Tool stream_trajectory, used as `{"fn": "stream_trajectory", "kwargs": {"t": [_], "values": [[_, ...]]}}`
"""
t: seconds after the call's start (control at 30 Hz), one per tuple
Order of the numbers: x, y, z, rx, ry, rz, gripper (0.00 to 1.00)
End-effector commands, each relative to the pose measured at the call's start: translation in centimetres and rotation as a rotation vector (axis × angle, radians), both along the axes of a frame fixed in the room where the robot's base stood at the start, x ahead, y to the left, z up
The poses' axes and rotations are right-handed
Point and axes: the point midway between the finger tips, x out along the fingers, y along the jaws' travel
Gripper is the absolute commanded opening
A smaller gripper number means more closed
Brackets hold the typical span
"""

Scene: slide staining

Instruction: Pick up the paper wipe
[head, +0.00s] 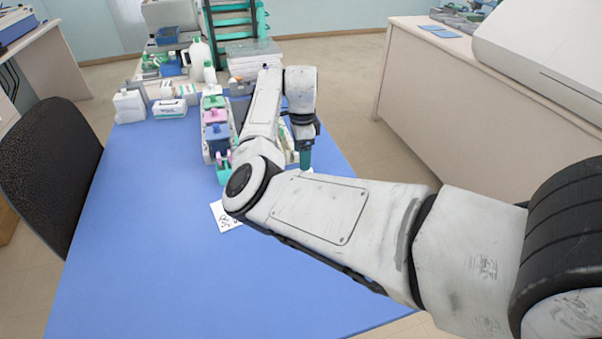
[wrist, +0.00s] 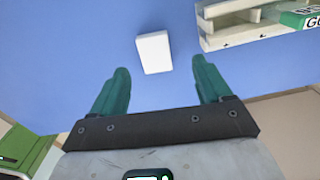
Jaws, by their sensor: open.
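A small white rectangular pad, which looks like the folded paper wipe (wrist: 153,52), lies on the blue mat in the wrist view. It sits just beyond my gripper (wrist: 160,66), roughly between the two green fingertips in the picture. My gripper is open with nothing between its fingers. In the head view my gripper (head: 305,160) points down over the right part of the mat. The wipe is mostly hidden behind my arm there.
A row of coloured staining jars (head: 216,135) stands left of my gripper. A white card with writing (head: 227,217) lies partly under my arm. A white rack (wrist: 235,30) is at the wrist view's upper right. The mat's left and front (head: 130,260) are clear.

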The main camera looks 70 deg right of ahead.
Motion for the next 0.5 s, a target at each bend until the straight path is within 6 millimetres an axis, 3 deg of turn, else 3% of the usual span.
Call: {"fn": "stream_trajectory", "kwargs": {"t": [0.17,0.5], "values": [[-0.1,0.1,-1.1,0.001,0.001,0.001,0.78],[-0.6,0.4,-5.4,0.001,0.001,0.001,0.78]]}}
